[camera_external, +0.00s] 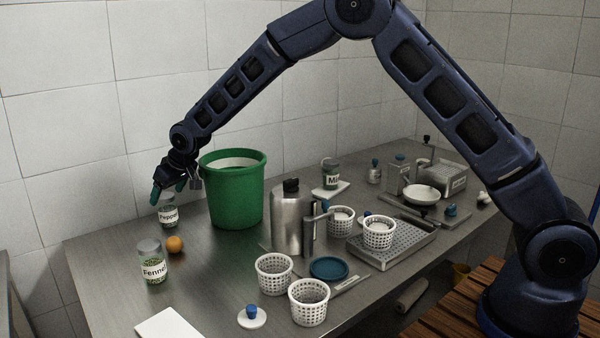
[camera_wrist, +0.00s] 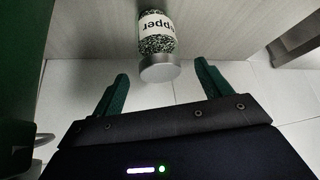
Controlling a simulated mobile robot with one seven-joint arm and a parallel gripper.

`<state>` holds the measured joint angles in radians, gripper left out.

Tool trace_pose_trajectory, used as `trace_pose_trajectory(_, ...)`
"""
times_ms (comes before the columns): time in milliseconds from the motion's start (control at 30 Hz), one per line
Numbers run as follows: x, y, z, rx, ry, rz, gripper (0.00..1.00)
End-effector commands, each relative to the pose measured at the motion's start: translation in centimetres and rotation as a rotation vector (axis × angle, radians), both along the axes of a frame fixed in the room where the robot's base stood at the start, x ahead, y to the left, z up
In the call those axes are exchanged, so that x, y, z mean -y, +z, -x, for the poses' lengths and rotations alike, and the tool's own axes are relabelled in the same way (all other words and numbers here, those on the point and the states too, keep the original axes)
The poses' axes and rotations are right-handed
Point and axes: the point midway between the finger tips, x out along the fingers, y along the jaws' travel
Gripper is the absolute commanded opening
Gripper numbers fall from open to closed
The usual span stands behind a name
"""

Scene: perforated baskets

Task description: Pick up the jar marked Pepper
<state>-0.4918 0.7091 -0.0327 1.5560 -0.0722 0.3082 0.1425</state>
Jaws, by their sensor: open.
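The Pepper jar (camera_external: 169,212) stands on the metal table at the far left, beside the green bucket. It is clear with a white label and a grey lid. In the wrist view the jar (camera_wrist: 157,42) is at the top middle, its lid facing my gripper and its label partly readable as "pepper". My gripper (camera_external: 168,189) is just above the jar, its green fingers pointing down. In the wrist view my gripper (camera_wrist: 160,78) is open, with one finger on each side of the lid and visible gaps. Nothing is held.
The green bucket (camera_external: 234,195) stands close to the right of my gripper. An orange ball (camera_external: 175,244) and the Fennel jar (camera_external: 152,262) are in front of the Pepper jar. The tiled wall is behind. White baskets (camera_external: 275,275) and a metal canister (camera_external: 292,222) stand farther right.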

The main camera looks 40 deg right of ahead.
Motion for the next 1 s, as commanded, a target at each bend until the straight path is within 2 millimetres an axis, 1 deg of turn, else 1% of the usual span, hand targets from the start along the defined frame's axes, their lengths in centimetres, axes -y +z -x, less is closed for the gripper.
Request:
trace_pose_trajectory(200, 0.0, -2.0, 0.0, -0.002, 0.000, 0.001, 0.77)
trace_pose_trajectory(400, -0.6, -4.3, -1.5, -0.001, 0.000, 0.000, 0.77)
trace_pose_trajectory(500, -0.9, -5.1, -2.1, 0.000, 0.000, 0.000, 0.77)
trace_pose_trajectory(633, -1.0, -5.7, -2.4, 0.000, 0.000, 0.000, 0.77)
trace_pose_trajectory(867, -1.0, -5.8, -2.5, 0.000, 0.000, 0.000, 0.77)
trace_pose_trajectory(900, -1.0, -5.8, -2.5, 0.000, 0.000, 0.000, 0.75)
trace_pose_trajectory(967, -1.0, -5.8, -2.5, 0.000, 0.000, 0.000, 0.63)
trace_pose_trajectory(1000, -1.0, -5.8, -2.5, 0.000, 0.000, 0.000, 0.56)
